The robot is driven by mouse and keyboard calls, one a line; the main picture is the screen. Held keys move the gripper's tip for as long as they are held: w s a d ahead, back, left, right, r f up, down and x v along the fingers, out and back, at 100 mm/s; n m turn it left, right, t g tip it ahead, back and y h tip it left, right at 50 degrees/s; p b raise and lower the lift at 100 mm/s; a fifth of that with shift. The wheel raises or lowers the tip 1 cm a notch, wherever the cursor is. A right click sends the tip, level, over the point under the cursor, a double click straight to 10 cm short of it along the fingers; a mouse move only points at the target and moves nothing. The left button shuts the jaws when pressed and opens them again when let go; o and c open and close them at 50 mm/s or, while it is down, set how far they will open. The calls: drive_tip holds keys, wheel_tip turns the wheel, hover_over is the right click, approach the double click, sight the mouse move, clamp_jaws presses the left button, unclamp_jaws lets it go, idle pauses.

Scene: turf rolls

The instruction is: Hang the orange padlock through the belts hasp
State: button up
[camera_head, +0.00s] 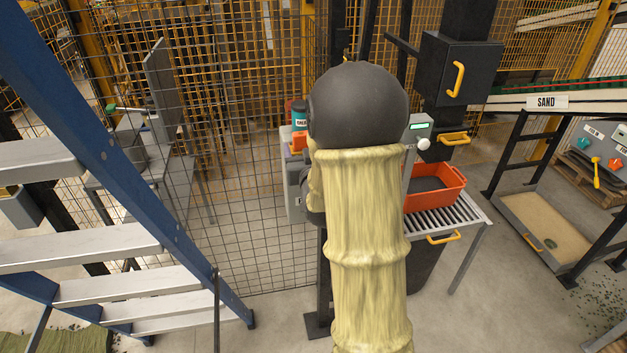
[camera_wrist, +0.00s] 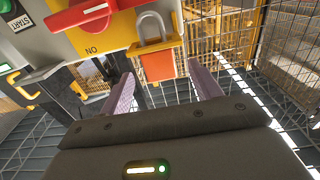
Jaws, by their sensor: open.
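An orange padlock (camera_wrist: 158,67) with a grey shackle shows in the wrist view, upright at the lower edge of a yellow plate (camera_wrist: 121,28). The plate carries a red switch handle (camera_wrist: 82,14) and part of a label reading "NO". I cannot tell whether the shackle passes through the plate or stands in front of it. My gripper (camera_wrist: 160,72) is open, its two pale purple fingers apart on either side of the padlock body, with gaps visible.
A green START button (camera_wrist: 7,6) is beside the plate. In the head view, an orange bin (camera_head: 433,193) sits on a roller table (camera_head: 452,215) to the right. Mesh fencing (camera_head: 235,110) stands behind. A blue ladder (camera_head: 120,165) fills the left side.

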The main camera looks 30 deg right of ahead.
drive_tip(key=b+v, duration=1)
drive_tip(key=v, duration=0.1)
drive_tip(key=shift+b, duration=0.35)
idle(0.7)
drive_tip(key=s+a+f+n+g+y+p, duration=0.3)
drive_tip(key=s+a+f+g+y+p, duration=0.2)
drive_tip(key=s+a+f+g+p, duration=0.4)
drive_tip(key=s+a+f+g, duration=0.3)
drive_tip(key=a+f+g, duration=0.1)
drive_tip(key=f+g, duration=0.1)
drive_tip(key=shift+a+g, duration=0.25)
drive_tip(key=shift+g, duration=0.15)
drive_tip(key=shift+s, duration=0.1)
